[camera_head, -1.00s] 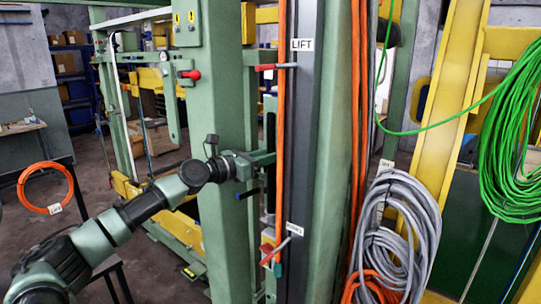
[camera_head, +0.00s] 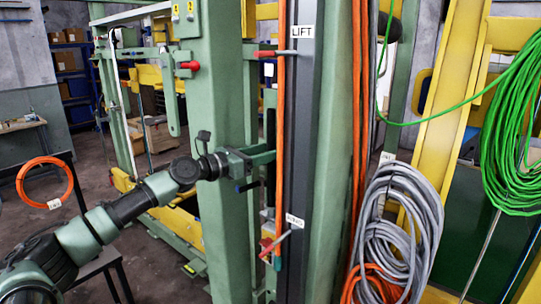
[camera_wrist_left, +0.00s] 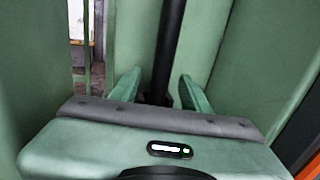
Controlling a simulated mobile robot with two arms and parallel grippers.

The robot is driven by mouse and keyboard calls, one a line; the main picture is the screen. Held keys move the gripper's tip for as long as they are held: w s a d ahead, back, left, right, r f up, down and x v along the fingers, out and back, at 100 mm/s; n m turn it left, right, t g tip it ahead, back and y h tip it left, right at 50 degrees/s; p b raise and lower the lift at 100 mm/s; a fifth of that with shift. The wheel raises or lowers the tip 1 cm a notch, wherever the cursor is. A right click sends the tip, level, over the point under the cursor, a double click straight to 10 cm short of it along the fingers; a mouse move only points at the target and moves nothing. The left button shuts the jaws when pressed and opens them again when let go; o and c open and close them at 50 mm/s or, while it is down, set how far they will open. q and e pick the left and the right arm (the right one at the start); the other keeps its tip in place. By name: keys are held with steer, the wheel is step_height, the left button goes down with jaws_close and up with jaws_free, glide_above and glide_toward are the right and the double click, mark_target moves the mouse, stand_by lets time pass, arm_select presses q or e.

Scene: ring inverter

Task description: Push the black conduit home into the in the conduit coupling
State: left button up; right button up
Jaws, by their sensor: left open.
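The black conduit (camera_wrist_left: 170,45) stands upright in the left wrist view, running down between my fingers. A dark piece (camera_wrist_left: 155,98) shows at its lower visible end; I cannot tell whether it is the coupling. In the head view a dark upright strip (camera_head: 270,130), probably the conduit, shows beside the green post. My left gripper (camera_head: 262,160) reaches in from the left at that strip. It also shows in the left wrist view (camera_wrist_left: 155,90), open, with one finger on each side of the conduit and gaps visible. The conduit's seating is hidden. My right gripper is not in view.
Green posts (camera_head: 222,120) stand close around the gripper. To the right are orange cables (camera_head: 281,110), a dark channel labelled LIFT (camera_head: 306,32), and a red-handled lever (camera_head: 275,242). Grey coiled cable (camera_head: 405,225) and green cable (camera_head: 510,140) hang farther right.

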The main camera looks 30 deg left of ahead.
arm_select(q)
steer(key=b+v, duration=0.4)
steer(key=v, duration=0.1)
steer(key=shift+s+a+b, duration=0.1)
steer(key=shift+s+b, duration=0.25)
steer(key=shift+s, duration=0.05)
